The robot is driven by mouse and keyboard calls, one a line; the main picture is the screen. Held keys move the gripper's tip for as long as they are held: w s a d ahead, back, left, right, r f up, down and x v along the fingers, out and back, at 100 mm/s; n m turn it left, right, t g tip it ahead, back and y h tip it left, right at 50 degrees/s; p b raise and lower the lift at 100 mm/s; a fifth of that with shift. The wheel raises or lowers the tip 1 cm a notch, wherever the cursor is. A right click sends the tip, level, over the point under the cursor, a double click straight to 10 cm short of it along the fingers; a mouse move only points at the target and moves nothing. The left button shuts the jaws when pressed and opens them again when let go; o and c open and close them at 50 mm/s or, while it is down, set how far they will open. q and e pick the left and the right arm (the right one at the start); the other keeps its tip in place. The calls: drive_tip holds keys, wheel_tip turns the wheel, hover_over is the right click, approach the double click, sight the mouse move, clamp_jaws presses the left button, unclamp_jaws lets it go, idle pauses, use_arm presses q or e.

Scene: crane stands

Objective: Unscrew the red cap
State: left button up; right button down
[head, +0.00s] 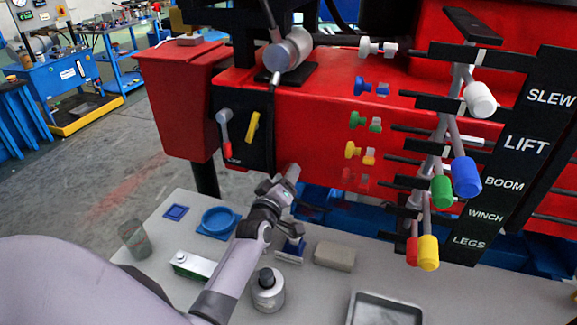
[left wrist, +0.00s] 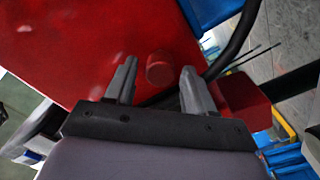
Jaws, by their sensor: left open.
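The red cap (left wrist: 159,69) is a short round knob against the red crane body in the left wrist view. It lies in the gap between the fingertips of my open left gripper (left wrist: 157,82), apart from both and seemingly a little beyond them. In the head view red fittings (head: 358,182) sit below the yellow pair, hard to see against the red body. My left gripper (head: 308,210) is over the table there, left of and below these fittings. My right gripper is not in view.
Blue (head: 371,88), green (head: 365,122) and yellow fittings (head: 360,153) line the crane body. Coloured levers (head: 466,177) hang at right by the label board (head: 520,150). On the table (head: 325,290) stand a bottle (head: 268,290), a sponge-like block (head: 334,256) and a metal tray (head: 385,310).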

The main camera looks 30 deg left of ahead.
use_arm(q)
drive_tip(key=m+b, duration=0.1)
drive_tip(key=m, duration=2)
clamp_jaws()
drive_tip(key=shift+f+n+p, duration=0.1)
drive_tip(key=shift+n+p, duration=0.4)
drive_tip(key=shift+n, duration=2.1)
